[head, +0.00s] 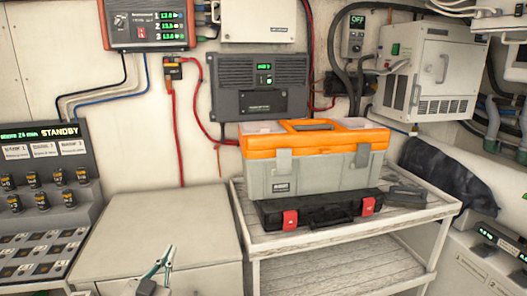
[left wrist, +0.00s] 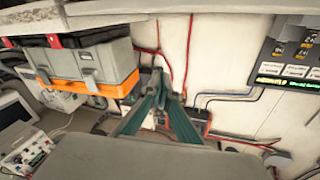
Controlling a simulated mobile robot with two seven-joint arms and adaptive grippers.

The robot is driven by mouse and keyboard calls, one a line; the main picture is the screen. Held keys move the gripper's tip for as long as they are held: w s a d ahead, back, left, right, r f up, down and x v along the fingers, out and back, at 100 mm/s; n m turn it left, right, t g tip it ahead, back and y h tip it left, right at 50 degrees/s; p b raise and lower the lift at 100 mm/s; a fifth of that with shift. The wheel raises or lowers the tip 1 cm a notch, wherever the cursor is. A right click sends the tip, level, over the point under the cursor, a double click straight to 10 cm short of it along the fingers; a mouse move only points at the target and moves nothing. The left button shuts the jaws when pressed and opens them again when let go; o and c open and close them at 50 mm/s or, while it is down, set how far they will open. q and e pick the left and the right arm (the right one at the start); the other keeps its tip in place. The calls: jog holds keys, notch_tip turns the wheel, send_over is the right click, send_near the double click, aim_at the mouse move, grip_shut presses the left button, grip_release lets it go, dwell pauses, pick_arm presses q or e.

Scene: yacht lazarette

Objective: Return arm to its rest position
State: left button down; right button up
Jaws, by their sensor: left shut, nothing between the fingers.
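My left gripper (head: 160,263) shows at the bottom edge of the head view, left of centre, in front of the light grey cabinet top (head: 160,228). Its teal fingers are shut with nothing between them. In the left wrist view, which is turned upside down, the fingers (left wrist: 161,88) come together at their tips, and the wall and cables show behind them. The rest of my left arm is cut off by the head view's lower edge. My right arm and gripper are not in view.
A grey toolbox with an orange lid (head: 312,172) stands on a black case (head: 318,210) on the slatted rack (head: 345,240), right of my gripper. A STANDBY panel (head: 40,185) stands left. Wall boxes and red cables (head: 205,105) are behind. The cabinet top is clear.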

pick_arm(q)
jog(key=s+d+f+g+h, duration=0.1)
jog(key=s+f+g, duration=0.3)
jog(key=s+f, duration=0.9)
jog(key=s+d+f+m+g, duration=0.1)
jog(key=s+d+f+g, duration=0.2)
jog(key=s+f, duration=1)
notch_tip(320, 180, down, 4)
jog(key=shift+d+g+h, duration=0.25)
jog(key=shift+g+h, duration=0.15)
jog(key=shift+s, duration=0.1)
